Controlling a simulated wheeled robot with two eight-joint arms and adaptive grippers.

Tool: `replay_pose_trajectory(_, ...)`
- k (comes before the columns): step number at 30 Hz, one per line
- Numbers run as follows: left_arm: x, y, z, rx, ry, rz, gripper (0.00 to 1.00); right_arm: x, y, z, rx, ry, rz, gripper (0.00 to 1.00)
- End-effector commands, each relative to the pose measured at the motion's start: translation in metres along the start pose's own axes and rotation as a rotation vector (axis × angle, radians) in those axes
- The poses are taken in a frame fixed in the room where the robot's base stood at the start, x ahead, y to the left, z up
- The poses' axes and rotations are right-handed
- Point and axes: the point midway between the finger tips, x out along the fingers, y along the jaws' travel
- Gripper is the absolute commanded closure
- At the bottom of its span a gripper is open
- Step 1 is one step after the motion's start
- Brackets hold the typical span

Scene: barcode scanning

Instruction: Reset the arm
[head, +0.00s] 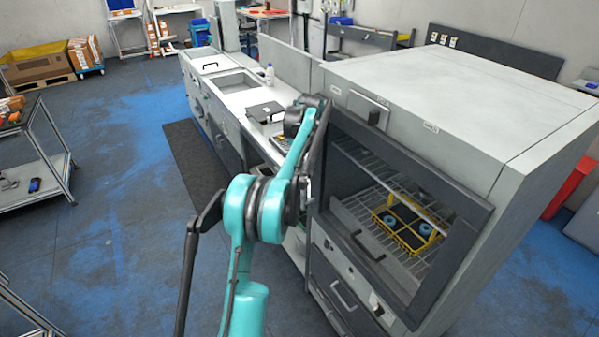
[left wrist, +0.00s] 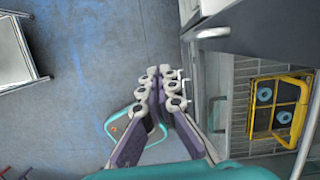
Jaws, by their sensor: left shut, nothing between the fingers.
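My teal arm (head: 258,210) rises from the bottom middle of the head view and bends beside the open front of a grey oven-like cabinet (head: 445,95). Its gripper is mostly hidden behind the arm links there. In the left wrist view, my left gripper (left wrist: 163,77) has its fingers drawn together with nothing between them. It hangs over bare floor, apart from the cabinet at the right. My right gripper is in neither view.
A yellow rack (head: 432,238) with blue round items sits on the cabinet's wire shelf. A white counter (head: 229,100) with a sink and a bottle (head: 269,75) runs behind my arm. A metal cart (head: 50,165) stands far left.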

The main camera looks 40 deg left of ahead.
Motion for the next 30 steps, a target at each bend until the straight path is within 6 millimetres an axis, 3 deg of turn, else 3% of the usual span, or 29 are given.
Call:
replay_pose_trajectory(4, -0.017, 0.003, 0.002, 0.000, 0.000, 0.000, 1.00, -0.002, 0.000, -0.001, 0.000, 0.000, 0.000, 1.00)
replay_pose_trajectory(12, -0.023, 0.005, 0.002, -0.001, 0.000, 0.000, 1.00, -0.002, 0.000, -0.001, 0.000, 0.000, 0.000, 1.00)
replay_pose_trajectory(17, -0.031, 0.003, -0.018, -0.080, -0.006, -0.026, 1.00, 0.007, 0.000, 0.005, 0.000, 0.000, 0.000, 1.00)
replay_pose_trajectory(23, -0.055, 0.012, -0.095, -0.412, -0.003, -0.129, 1.00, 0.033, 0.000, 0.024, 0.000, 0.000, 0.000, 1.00)
replay_pose_trajectory(30, -0.061, 0.050, -0.209, -0.888, 0.081, -0.268, 1.00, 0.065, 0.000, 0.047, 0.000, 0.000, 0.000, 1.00)
